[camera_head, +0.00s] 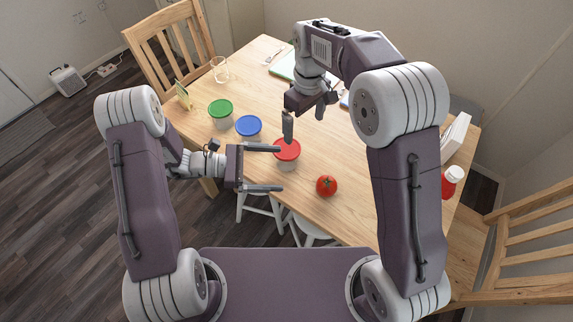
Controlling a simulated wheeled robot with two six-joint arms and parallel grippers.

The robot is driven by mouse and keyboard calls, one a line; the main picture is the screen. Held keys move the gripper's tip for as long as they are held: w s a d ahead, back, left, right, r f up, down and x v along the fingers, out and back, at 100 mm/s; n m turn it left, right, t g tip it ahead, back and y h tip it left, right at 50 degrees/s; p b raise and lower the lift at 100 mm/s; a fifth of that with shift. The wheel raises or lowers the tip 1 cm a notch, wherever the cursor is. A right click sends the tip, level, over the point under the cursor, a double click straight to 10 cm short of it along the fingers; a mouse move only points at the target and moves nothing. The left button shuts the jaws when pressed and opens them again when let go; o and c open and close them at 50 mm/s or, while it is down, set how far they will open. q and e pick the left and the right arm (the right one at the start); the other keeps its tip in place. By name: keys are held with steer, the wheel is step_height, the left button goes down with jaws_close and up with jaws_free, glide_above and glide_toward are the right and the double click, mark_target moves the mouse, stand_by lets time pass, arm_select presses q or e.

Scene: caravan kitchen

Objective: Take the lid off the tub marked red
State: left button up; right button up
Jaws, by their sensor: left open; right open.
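The tub with the red lid (288,150) stands on the table near its front edge, with the lid on. My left gripper (280,168) is open and empty, with its fingers pointing right. Its upper finger overlaps the left side of the red lid in the picture; I cannot tell if they touch. My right gripper (303,119) is open and empty, fingers pointing down, just above and behind the red lid in the picture. A tub with a blue lid (248,125) and a tub with a green lid (221,109) stand to the left.
A tomato (326,186) lies on the wooden table (345,215) right of the red tub. A glass (220,69) stands at the back left. Wooden chairs stand around the table.

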mark_target(287, 148)
arm_select(q)
steer(key=w+n+t, duration=0.1)
steer(key=w+a+f+n+t, duration=0.1)
steer(key=w, duration=0.1)
steer(key=w+a+f+n+t+h, duration=0.1)
steer(key=t, duration=0.1)
steer(key=shift+w+a+b, duration=0.15)
steer(key=shift+w+b, duration=0.15)
steer(key=f+n, duration=0.1)
steer(key=a+f+n+t, duration=0.1)
steer(key=f+t+b, duration=0.1)
steer(key=shift+w+a+f+n, duration=0.2)
steer(key=shift+w+f+n, duration=0.1)
steer(key=shift+n, duration=0.1)
steer(key=shift+w+f+t, duration=0.2)
steer(key=shift+t, duration=0.1)
arm_select(e)
steer(key=a, duration=0.1)
steer(key=a+f+n, duration=0.1)
steer(key=a, duration=0.1)
steer(key=w+a+f+n, duration=0.1)
steer(key=shift+a+f, duration=0.15)
steer(key=shift+a, duration=0.25)
arm_select(q)
steer(key=x, duration=0.9)
